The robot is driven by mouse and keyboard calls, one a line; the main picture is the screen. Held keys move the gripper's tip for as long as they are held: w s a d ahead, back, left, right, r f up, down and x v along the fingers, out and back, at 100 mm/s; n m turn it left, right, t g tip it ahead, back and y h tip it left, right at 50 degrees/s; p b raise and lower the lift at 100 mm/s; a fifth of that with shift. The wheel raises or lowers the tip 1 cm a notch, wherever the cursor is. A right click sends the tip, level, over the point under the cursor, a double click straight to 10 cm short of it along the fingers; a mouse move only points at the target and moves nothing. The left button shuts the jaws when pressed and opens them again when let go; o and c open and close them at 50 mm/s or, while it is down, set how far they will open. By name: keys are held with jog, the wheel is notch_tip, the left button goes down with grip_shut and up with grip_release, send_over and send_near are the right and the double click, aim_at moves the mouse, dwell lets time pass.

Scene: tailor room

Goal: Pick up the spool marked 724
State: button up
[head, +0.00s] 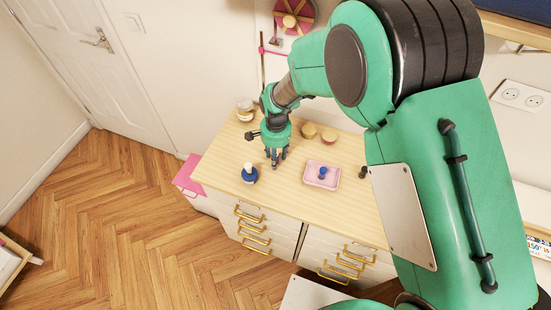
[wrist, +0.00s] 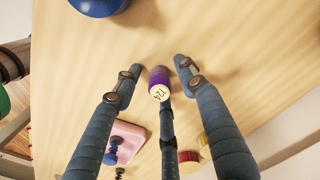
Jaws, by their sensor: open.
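A small purple spool (wrist: 158,77) stands on the wooden top in the wrist view. Its pale round end (wrist: 159,92) carries dark, turned digits that look like 724. My gripper (wrist: 155,72) is open, with its dark fingers spread around the spool; no firm contact shows. In the head view my gripper (head: 274,162) points down just above the cabinet top, and the purple spool cannot be made out there.
The cabinet top (head: 300,205) also bears a blue pot (head: 249,175), a pink tray (head: 308,180) with a blue spool (head: 322,172), two round tan-topped items (head: 329,135), a dark spool (head: 362,172) and a jar (head: 245,110). Bare wood lies in front of the tray.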

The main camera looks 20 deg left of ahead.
jog(key=shift+c, duration=0.2)
dwell(0.3)
jog(key=c, duration=0.9)
jog(key=shift+r, duration=0.15)
jog(key=shift+r, duration=0.6)
notch_tip(320, 180, up, 2)
jog(key=shift+r+p, duration=0.1)
jog(key=shift+p, duration=0.35)
jog(key=s+d, duration=0.3)
jog(key=s, duration=0.1)
jog(key=s+d+r+p, duration=0.1)
jog(key=s+d, duration=0.2)
jog(key=s, duration=0.1)
jog(key=s+d, duration=0.4)
jog(key=shift+s+r, duration=0.2)
jog(key=shift+s, duration=0.05)
